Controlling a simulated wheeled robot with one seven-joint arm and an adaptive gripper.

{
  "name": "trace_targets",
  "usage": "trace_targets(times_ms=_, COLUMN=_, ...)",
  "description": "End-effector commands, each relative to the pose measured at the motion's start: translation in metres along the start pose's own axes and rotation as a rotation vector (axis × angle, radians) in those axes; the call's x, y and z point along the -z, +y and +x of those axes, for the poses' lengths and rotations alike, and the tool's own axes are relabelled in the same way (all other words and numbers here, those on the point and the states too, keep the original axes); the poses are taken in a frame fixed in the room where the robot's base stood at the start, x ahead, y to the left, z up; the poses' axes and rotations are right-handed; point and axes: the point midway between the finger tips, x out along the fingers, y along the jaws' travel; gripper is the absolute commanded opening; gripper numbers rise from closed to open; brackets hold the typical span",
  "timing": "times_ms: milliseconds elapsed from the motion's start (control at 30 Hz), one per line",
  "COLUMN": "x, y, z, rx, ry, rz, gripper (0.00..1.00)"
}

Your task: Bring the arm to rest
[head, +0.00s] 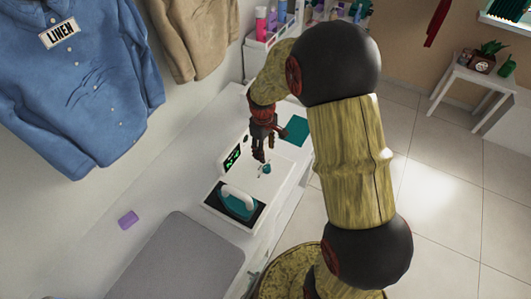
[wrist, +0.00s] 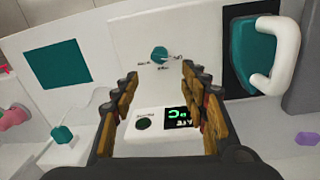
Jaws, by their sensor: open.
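My gripper (head: 262,152) hangs fingers down above a white unit at the back of the white counter. In the wrist view my gripper (wrist: 160,82) is open, with its two fingers apart and nothing between them. Beyond the fingertips are a small teal knob (wrist: 159,54) and, nearer, a dark display (wrist: 178,117) with green characters. The display also shows in the head view (head: 232,158), left of the fingers. My arm reaches across the right half of the head view and hides part of the floor and counter edge.
A teal iron-like thing with a white handle (head: 238,203) sits in a dark recess. A grey board (head: 180,262) and a purple block (head: 128,220) lie nearer. A blue shirt (head: 85,85) hangs at left. Bottles (head: 262,22) stand behind.

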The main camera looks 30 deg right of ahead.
Motion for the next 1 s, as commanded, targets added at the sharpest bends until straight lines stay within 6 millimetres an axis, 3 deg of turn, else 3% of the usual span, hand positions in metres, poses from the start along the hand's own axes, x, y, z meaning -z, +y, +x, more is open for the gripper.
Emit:
trace_targets(times_ms=633, x=-0.002, y=-0.002, z=0.0, rx=0.006, ry=-0.009, rz=0.059, gripper=0.44)
trace_targets(times_ms=767, x=-0.03, y=-0.023, z=0.007, rx=0.047, ry=-0.073, rz=0.172, gripper=0.44)
trace_targets(times_ms=1000, x=-0.068, y=-0.059, z=-0.046, rx=0.052, ry=-0.075, rz=0.352, gripper=0.44)
